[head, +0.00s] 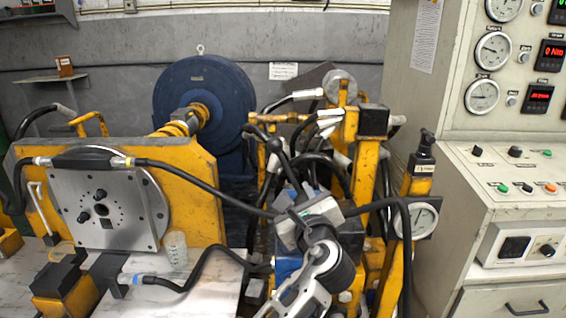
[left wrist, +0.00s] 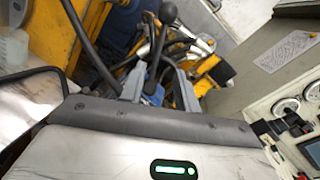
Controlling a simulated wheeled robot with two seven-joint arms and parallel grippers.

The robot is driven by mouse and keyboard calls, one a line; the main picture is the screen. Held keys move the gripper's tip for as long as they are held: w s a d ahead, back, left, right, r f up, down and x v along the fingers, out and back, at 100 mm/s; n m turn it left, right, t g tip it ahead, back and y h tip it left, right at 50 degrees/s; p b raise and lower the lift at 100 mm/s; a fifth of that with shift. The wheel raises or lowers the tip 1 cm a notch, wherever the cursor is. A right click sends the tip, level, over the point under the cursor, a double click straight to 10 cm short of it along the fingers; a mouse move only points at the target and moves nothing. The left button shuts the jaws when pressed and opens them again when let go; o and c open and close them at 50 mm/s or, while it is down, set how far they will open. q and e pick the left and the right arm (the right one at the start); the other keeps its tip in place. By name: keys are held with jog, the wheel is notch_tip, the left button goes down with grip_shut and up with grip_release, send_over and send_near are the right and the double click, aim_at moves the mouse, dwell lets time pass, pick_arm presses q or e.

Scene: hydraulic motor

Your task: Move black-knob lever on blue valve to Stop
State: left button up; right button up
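The black-knob lever (head: 274,146) stands up at the middle of the yellow rig, its stem slanting down to the right toward my left gripper (head: 290,212). In the left wrist view the black knob (left wrist: 168,13) is at the top, beyond the fingertips. There my left gripper (left wrist: 160,80) has its two grey fingers apart, with the lever's stem in the gap between them; I cannot tell whether either finger touches it. The blue valve body (head: 287,270) shows partly below the gripper, mostly hidden by my wrist. Any Stop marking cannot be made out. My right gripper is out of view.
Black hoses (head: 205,186) cross close to the gripper on both sides. A pressure gauge (head: 424,219) and yellow posts stand to the right. A grey control cabinet (head: 420,85) fills the right side. A clear cup (head: 176,249) stands on the bench at left.

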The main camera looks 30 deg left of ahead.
aim_at(283, 161)
pick_arm(q)
jog(key=x, duration=1)
jog(key=r+x, duration=0.1)
jog(key=x, duration=0.5)
jog(key=shift+a+p, duration=0.15)
jog(key=shift+p, duration=0.2)
jog(key=shift+s, duration=0.1)
jog(key=shift+c, duration=0.3)
